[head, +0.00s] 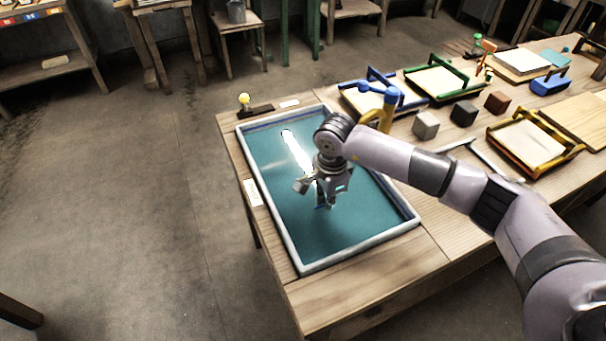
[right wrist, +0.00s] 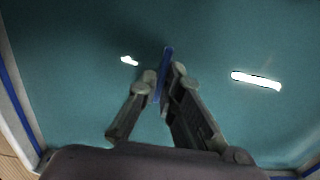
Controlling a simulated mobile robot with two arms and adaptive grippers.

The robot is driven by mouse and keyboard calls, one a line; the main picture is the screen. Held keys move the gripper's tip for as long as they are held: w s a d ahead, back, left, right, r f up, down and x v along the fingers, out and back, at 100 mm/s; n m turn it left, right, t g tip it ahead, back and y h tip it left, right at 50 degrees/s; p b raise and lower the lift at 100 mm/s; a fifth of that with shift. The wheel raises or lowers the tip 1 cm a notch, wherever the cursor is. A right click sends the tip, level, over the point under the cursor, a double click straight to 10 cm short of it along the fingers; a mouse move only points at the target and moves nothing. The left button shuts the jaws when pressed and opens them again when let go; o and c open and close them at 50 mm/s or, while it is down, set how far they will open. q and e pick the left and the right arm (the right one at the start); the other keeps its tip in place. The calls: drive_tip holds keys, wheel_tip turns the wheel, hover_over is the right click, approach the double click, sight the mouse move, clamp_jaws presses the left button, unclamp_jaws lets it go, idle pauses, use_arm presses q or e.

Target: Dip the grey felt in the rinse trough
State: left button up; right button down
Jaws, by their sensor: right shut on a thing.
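The rinse trough (head: 287,253) is a shallow rectangular basin with a pale rim, filled with teal water, on the wooden table. My right gripper (head: 322,203) points down over the middle of the water. In the right wrist view it (right wrist: 164,88) is shut on a thin blue piece (right wrist: 167,62), seen edge-on between the fingertips. I cannot tell whether this piece touches the water. A grey block (head: 426,125) stands on the table right of the trough; I cannot tell if it is the grey felt. My left gripper is not in view.
A dark block (head: 463,113) and a brown block (head: 497,102) stand beside the grey one. Framed moulds in blue, green (head: 437,82) and yellow (head: 530,142) lie to the right. A yellow bulb (head: 244,98) is behind the trough. The floor at left is clear.

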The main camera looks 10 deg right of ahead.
wheel_tip(320, 180, up, 11)
drive_tip(key=p, duration=0.6)
idle(0.5)
drive_tip(key=shift+r, duration=0.15)
idle(0.7)
drive_tip(key=shift+r+p, duration=0.8)
drive_tip(key=shift+r, duration=1.1)
